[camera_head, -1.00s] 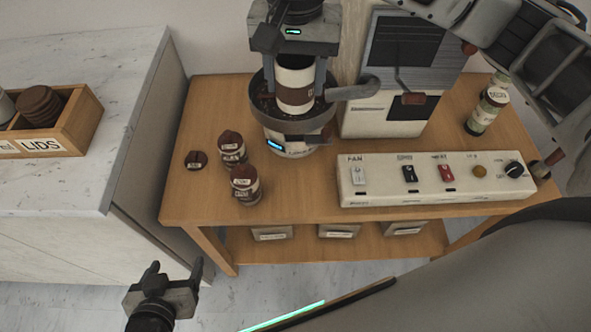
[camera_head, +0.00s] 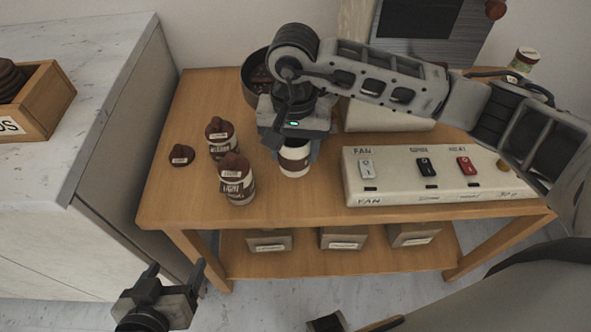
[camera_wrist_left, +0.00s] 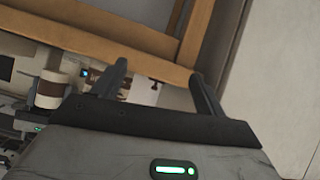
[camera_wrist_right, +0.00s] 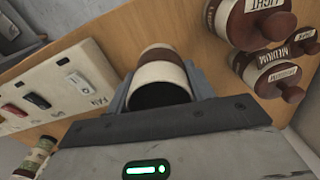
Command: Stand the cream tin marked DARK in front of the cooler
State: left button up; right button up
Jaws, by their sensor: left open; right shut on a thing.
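The cream tin (camera_head: 294,160) with a brown band is between the fingers of my right gripper (camera_head: 296,148), which is shut on it. It is upright over the table in front of the cooler (camera_head: 252,80). I cannot tell whether its base touches the wood. In the right wrist view the tin (camera_wrist_right: 160,74) has a dark open mouth; its marking is not readable. My arm hides much of the cooler. My left gripper (camera_head: 175,274) is open and empty, low in front of the table; its fingers also show in the left wrist view (camera_wrist_left: 160,82).
Two lidded tins stand to the left, one (camera_head: 219,138) behind the other (camera_head: 237,182); a loose brown lid (camera_head: 181,155) lies beside them. The switch panel (camera_head: 400,187) is close on the right. Bare wood (camera_head: 285,207) lies toward the table's front edge.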

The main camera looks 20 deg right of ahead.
aim_at(295, 168)
jog(key=f+b, duration=0.2)
jog(key=f, duration=0.1)
jog(key=f+b, duration=0.1)
jog(key=f, duration=0.1)
jog(key=shift+s+f, duration=0.15)
jog(key=shift+s, duration=0.15)
grip_shut()
jog(key=shift+w+f, duration=0.2)
jog(key=shift+f, duration=0.15)
jog(key=shift+r, duration=0.25)
jog(key=shift+w+f+b, duration=0.1)
jog(key=shift+f+b, duration=0.25)
jog(key=o, duration=1.3)
grip_release()
jog(key=shift+r, duration=0.1)
jog(key=shift+c, duration=0.2)
pick_arm(q)
jog(key=shift+d+f+t, duration=0.2)
jog(key=shift+f+t, duration=0.1)
jog(key=shift+f, duration=0.3)
jog(key=shift+w, duration=0.1)
